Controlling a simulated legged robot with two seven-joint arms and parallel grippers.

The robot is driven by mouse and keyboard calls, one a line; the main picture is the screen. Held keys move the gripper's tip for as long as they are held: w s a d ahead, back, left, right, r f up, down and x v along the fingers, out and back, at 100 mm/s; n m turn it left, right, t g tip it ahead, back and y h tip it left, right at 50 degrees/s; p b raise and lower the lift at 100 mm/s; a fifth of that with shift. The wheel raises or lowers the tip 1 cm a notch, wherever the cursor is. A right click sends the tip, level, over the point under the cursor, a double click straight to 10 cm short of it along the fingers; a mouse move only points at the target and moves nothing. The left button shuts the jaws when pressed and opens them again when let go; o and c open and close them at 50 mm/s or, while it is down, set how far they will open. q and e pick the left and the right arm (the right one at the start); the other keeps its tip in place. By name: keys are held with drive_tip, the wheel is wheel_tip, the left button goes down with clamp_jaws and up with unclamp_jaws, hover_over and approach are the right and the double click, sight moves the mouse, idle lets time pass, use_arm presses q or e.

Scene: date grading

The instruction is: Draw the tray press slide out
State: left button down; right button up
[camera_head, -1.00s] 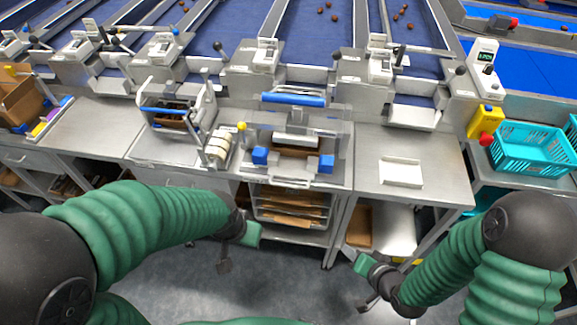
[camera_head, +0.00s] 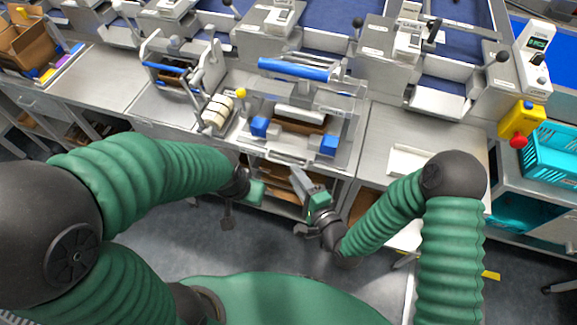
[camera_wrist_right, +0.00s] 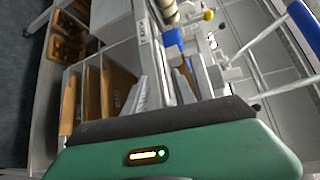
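The tray press (camera_head: 347,147) stands on the bench at the centre, with a blue bar handle (camera_head: 293,69) above and two blue blocks at its front. A brown tray lies inside it. The slide's front pull (camera_head: 287,159) is at the bench edge. My right gripper (camera_head: 300,205) is just in front of and below this pull, its fingers apart and empty; contact is not visible. In the right wrist view the press's blue block (camera_wrist_right: 172,38) shows beyond the dark pad. My left gripper (camera_head: 241,206) hangs left of it before the bench, apparently open and empty.
Shelves with brown trays (camera_wrist_right: 116,85) are under the bench. A roller stand (camera_head: 217,112) is left of the press, a white tray (camera_head: 402,163) right of it. A yellow box with a red button (camera_head: 520,121) and a turquoise crate (camera_head: 553,157) are far right.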

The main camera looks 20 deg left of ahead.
drive_tip(key=x, duration=0.5)
drive_tip(key=shift+s+a, duration=0.3)
drive_tip(key=shift+a, duration=0.25)
drive_tip(key=shift+d, duration=0.6)
clamp_jaws()
use_arm(q)
drive_tip(key=shift+s+r, duration=0.15)
drive_tip(key=shift+a, duration=0.1)
use_arm(e)
drive_tip(key=shift+s+a, duration=0.15)
